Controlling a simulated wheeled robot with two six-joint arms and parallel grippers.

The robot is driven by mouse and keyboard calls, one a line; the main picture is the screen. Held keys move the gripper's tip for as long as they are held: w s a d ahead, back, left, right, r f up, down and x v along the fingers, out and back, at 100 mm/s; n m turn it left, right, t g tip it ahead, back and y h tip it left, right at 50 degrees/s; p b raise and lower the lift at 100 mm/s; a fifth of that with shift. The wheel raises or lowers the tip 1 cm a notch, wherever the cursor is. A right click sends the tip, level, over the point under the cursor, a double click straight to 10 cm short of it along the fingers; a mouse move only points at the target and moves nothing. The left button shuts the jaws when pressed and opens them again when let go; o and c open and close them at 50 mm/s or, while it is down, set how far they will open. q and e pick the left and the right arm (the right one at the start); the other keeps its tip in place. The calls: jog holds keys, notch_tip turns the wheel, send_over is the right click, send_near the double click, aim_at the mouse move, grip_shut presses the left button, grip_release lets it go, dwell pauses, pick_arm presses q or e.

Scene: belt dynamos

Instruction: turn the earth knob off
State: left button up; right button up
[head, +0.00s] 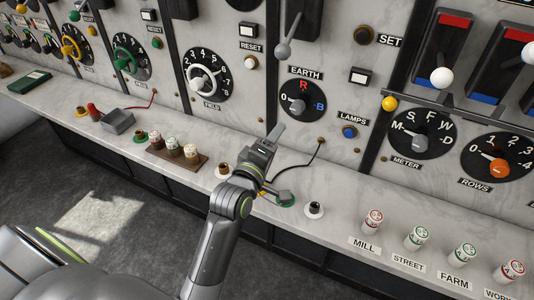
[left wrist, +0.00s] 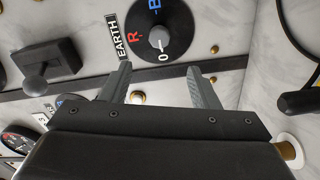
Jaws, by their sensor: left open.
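The earth knob (head: 296,106) is a grey knob on a black dial (head: 310,112) marked 0, a red R and a blue -B, under the EARTH label (head: 305,74). The knob's pointer looks turned toward the 0, but it is small. The dial also shows in the left wrist view, with the grey knob (left wrist: 159,38) at its middle. My left gripper (head: 277,134) is open and empty, below and a little left of the dial. Its two fingers (left wrist: 158,84) point toward the panel, apart from the knob. My right gripper is not in view.
A lever (head: 287,47) hangs above the dial.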

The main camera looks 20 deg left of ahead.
pick_arm(q)
jog(key=shift+s, duration=1.8)
